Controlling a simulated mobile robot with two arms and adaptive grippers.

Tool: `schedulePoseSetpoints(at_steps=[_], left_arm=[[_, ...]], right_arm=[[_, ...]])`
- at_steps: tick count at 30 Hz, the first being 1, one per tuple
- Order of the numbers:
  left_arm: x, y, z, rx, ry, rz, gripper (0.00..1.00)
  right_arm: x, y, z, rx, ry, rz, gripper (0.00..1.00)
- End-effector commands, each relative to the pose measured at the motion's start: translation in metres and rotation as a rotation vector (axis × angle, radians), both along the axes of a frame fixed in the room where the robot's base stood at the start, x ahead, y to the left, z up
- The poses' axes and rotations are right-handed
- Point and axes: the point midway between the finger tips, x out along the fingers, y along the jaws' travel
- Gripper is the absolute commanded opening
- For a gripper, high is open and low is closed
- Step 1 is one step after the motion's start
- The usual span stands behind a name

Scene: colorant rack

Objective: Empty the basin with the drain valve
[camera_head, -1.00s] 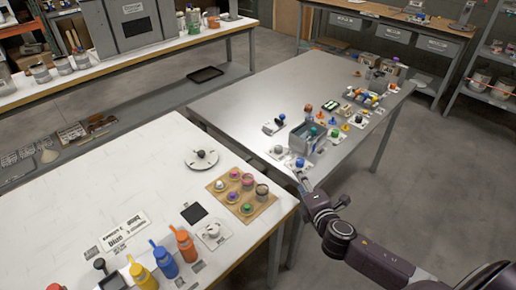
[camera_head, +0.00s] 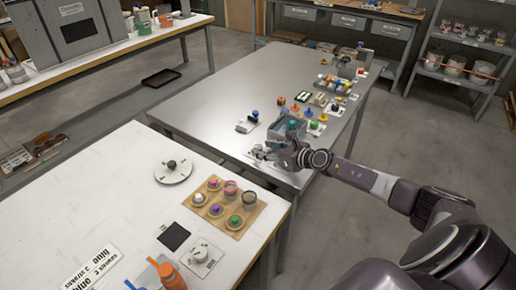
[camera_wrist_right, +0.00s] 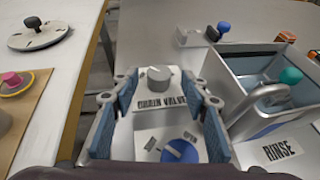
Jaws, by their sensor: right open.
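The drain valve, a grey knob (camera_wrist_right: 159,73) on a white plate lettered "DRAIN VALVE", shows in the right wrist view. My right gripper (camera_wrist_right: 160,88) is open, with its two blue-padded fingers on either side of the plate in that view. I cannot tell whether they touch the knob. In the head view my right gripper (camera_head: 268,153) is at the near end of the metal table and hides the valve. The basin (camera_head: 273,130) is a grey box just beyond it; its side wall (camera_wrist_right: 230,82) shows at right in the wrist view. My left gripper is not in view.
A blue knob (camera_wrist_right: 180,150) sits on a plate nearer my wrist. A curved metal spout (camera_wrist_right: 262,97) and a "RINSE" label (camera_wrist_right: 283,150) are at the basin. Several small coloured items stand farther back. A gap separates the white table (camera_head: 110,185) from the metal table (camera_head: 215,100).

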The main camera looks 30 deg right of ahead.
Motion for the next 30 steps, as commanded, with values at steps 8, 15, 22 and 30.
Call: schedulePoseSetpoints(at_steps=[8,15,22,30], left_arm=[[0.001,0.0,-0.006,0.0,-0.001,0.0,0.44],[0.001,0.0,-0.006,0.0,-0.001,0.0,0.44],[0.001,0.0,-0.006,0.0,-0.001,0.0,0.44],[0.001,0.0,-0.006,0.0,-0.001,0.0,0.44]], right_arm=[[0.026,0.006,-0.011,0.003,-0.001,-0.001,0.42],[0.03,0.007,-0.013,0.002,0.0,0.0,0.42],[0.029,0.007,-0.013,0.003,0.001,0.0,0.29],[0.029,0.007,-0.012,0.003,0.0,0.0,0.0]])
